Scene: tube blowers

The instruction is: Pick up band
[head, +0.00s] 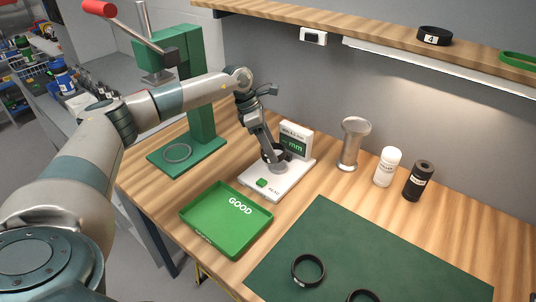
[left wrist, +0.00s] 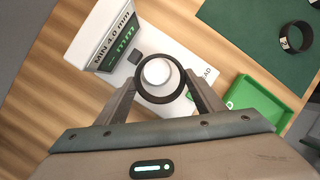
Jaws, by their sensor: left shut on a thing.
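My left gripper (head: 272,153) is over the white measuring device (head: 256,185), with its fingers pointing down. It is shut on a black band (left wrist: 137,88), which sits between the fingertips in the left wrist view. A round white part of the device shows through the band's opening; I cannot tell whether the band is around it or above it. In the head view the held band is partly hidden by the fingers. Another black band (head: 294,270) lies on the dark green mat (head: 340,235), and one more (head: 362,292) is cut off by the bottom edge.
A green GOOD tray (head: 222,228) is empty in front of the device. A green press (head: 200,110) stands behind left. A metal cylinder (head: 350,150), white bottle (head: 387,168) and dark bottle (head: 418,182) stand right. The shelf (head: 380,26) holds a black band (head: 434,31) and green band (head: 518,57).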

